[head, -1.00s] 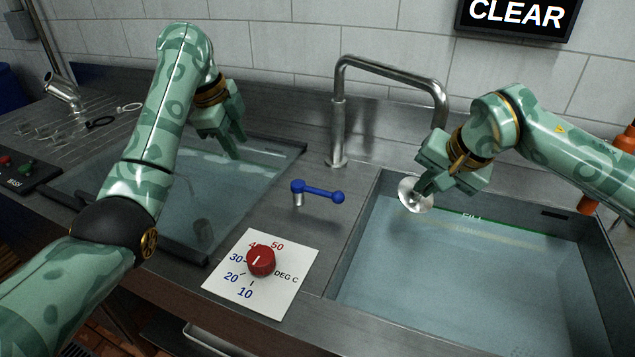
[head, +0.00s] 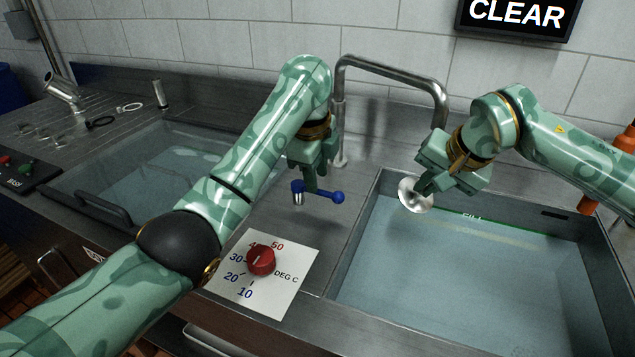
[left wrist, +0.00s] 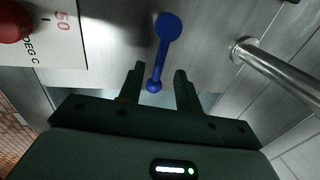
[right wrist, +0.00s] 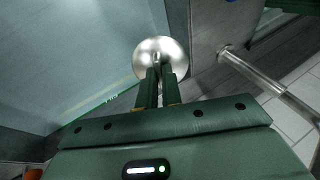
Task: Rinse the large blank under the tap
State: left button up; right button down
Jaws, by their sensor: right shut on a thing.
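The large blank, a shiny round metal disc (head: 413,196), is held tilted above the right basin. It also shows in the right wrist view (right wrist: 160,50), in the fingers of my right gripper (right wrist: 160,80), which is shut on it. The tap (head: 388,66) arches over the rear of the right basin, its spout end close to my right gripper. No water stream shows. The blue tap lever (head: 322,190) points right. My left gripper (left wrist: 158,75) is open, with the lever's ball end (left wrist: 154,85) between its fingers; I cannot tell whether they touch.
The right basin (head: 355,235) holds water, with a green fill line. A covered left basin (head: 160,165) lies behind my left arm. A red temperature knob (head: 261,260) sits on a white plate near the front. A sign (head: 516,14) reads CLEAR. Small rings lie on the left drainboard.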

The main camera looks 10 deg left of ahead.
pick_arm(q)
jog(key=shift+w+d+f, duration=0.1)
jog(key=shift+w+f, duration=0.05)
jog(key=shift+f, duration=0.6)
jog(key=shift+w+f, duration=0.15)
jog(key=shift+f, duration=0.55)
grip_shut()
jog(key=shift+s+a+m+h, duration=0.2)
jog(key=shift+s+m, duration=0.1)
jog(key=shift+m, duration=0.5)
jog(key=shift+s+a+m+h, duration=0.15)
jog(key=shift+s+m, duration=0.1)
jog(key=shift+m, duration=0.55)
jog(key=shift+r, duration=0.1)
grip_release()
jog(key=v, duration=1.1)
jog(key=shift+r, duration=0.45)
